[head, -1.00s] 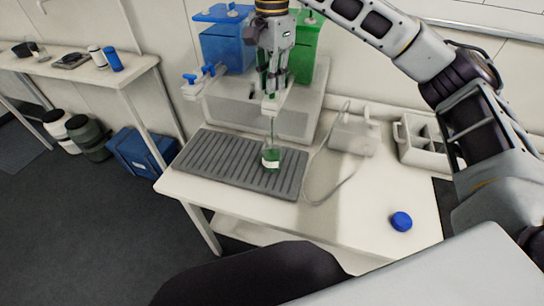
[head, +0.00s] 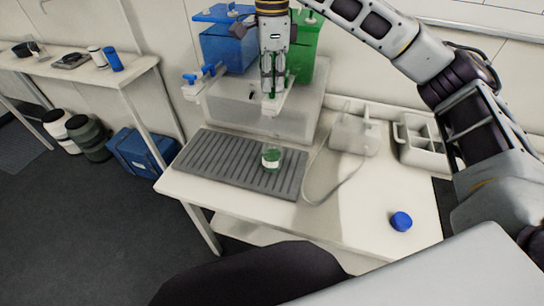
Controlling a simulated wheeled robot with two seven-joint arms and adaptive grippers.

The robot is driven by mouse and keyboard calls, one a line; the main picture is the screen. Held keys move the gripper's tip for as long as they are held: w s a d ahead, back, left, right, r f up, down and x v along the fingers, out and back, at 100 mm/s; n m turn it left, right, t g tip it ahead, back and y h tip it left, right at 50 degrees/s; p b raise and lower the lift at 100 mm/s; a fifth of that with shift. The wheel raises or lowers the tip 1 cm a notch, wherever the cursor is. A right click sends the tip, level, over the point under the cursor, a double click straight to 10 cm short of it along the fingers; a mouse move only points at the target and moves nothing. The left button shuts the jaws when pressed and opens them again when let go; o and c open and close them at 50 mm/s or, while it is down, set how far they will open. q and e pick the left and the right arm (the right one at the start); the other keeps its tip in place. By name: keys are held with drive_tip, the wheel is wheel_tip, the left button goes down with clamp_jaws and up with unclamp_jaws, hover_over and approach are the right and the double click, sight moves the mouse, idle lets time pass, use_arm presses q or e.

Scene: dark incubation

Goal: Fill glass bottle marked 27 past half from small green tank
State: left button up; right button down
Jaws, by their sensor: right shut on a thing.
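The small green tank (head: 305,50) stands on a pale raised stand at the back, partly hidden by my right arm. Its pale tap (head: 272,104) juts forward over a grey ribbed drip tray (head: 222,163). A small glass bottle (head: 271,158) with a white label and green liquid stands upright on the tray below the tap. The label's number and the exact liquid level are too small to read. My right gripper (head: 271,88) points down at the tap and is shut on what looks like its handle, which the fingers hide. No stream shows below the tap. My left gripper is out of view.
A blue tank (head: 226,42) with blue-handled taps stands left of the green one. A blue cap (head: 401,221) lies at the bench's front right. A white divided caddy (head: 422,142) and a pale device (head: 354,134) with a cable stand to the right.

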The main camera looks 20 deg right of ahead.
drive_tip(key=shift+m, duration=2.6)
drive_tip(key=c, duration=1.4)
unclamp_jaws()
drive_tip(key=shift+o, duration=0.2)
